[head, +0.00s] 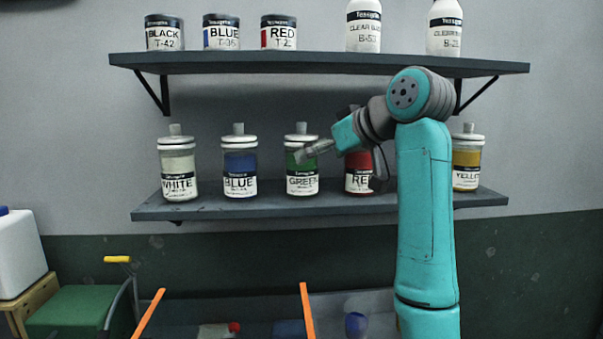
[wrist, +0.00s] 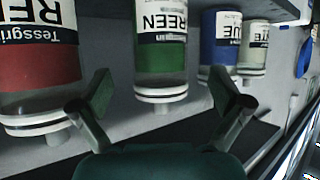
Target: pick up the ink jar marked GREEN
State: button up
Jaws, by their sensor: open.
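The GREEN ink jar (head: 301,164) stands upright on the lower shelf, with a white lid and grey knob, green ink and a white label. My gripper (head: 310,151) reaches in from the right and overlaps the jar's upper right part. In the wrist view the GREEN jar (wrist: 160,62) appears upside down, in line with the gap between the two fingers of my open gripper (wrist: 163,88). One finger shows on each side of its lid. No contact is visible, and I cannot tell how much depth separates them.
The RED jar (head: 359,171) is close on the right, partly behind my arm. The BLUE jar (head: 240,169), WHITE jar (head: 177,172) and YELLOW jar (head: 467,163) share the lower shelf (head: 270,207). The upper shelf (head: 300,63) holds cans and bottles above.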

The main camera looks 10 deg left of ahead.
aim_at(307, 163)
jog(key=shift+x, duration=2.7)
jog(key=shift+d+f, duration=0.1)
jog(key=shift+f, duration=0.05)
jog(key=c, duration=1.3)
jog(key=shift+c, duration=1.3)
